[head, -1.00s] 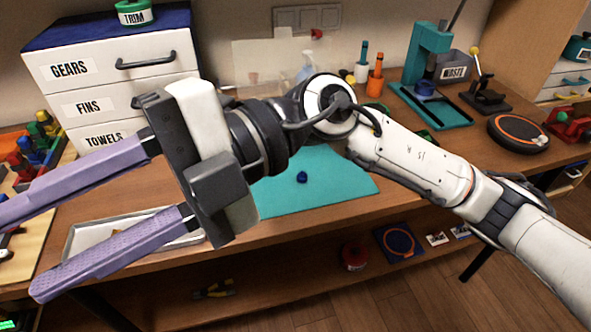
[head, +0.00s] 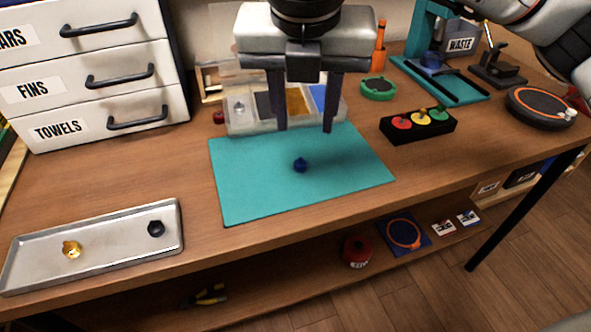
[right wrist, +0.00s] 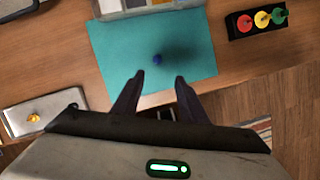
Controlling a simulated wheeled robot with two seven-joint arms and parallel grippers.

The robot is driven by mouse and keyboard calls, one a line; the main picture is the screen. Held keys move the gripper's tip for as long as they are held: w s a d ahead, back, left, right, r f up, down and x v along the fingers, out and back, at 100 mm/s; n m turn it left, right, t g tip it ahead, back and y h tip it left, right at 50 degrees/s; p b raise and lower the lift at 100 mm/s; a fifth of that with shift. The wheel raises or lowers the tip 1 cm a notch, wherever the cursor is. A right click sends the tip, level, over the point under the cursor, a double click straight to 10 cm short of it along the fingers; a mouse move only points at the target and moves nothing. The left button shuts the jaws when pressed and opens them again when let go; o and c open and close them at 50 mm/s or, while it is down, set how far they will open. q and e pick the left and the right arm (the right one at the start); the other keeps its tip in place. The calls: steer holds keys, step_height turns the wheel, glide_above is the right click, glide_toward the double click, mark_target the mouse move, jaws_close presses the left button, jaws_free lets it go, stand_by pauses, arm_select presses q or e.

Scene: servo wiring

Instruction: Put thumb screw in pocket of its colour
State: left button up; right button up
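A blue thumb screw (head: 300,165) lies on the teal mat (head: 245,190). In the tray (head: 110,275) at the left are a yellow thumb screw (head: 72,249) and a black one (head: 156,228). The pocketed box (head: 240,128) stands at the mat's back edge, with black, yellow and blue pockets and a silvery piece in its left pocket; my gripper partly hides it. My right gripper (head: 305,130) points down above the mat, open and empty. In the right wrist view the blue screw (right wrist: 158,59) shows just beyond the gap between the fingertips (right wrist: 158,78). My left gripper is out of view.
A black block with red, yellow and green knobs (head: 418,127) stands right of the mat. A green round dish (head: 378,88), a teal stand (head: 430,75) and a round dark disc (head: 540,107) are farther right. White labelled drawers (head: 95,80) stand at back left.

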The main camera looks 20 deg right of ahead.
mark_target(301, 158)
steer(key=x, duration=0.6)
steer(key=shift+w+f+b, duration=0.25)
steer(key=shift+b, duration=0.05)
steer(key=shift+w+x, duration=0.2)
steer(key=shift+x, duration=2.55)
steer(key=shift+a, duration=0.15)
jaws_close()
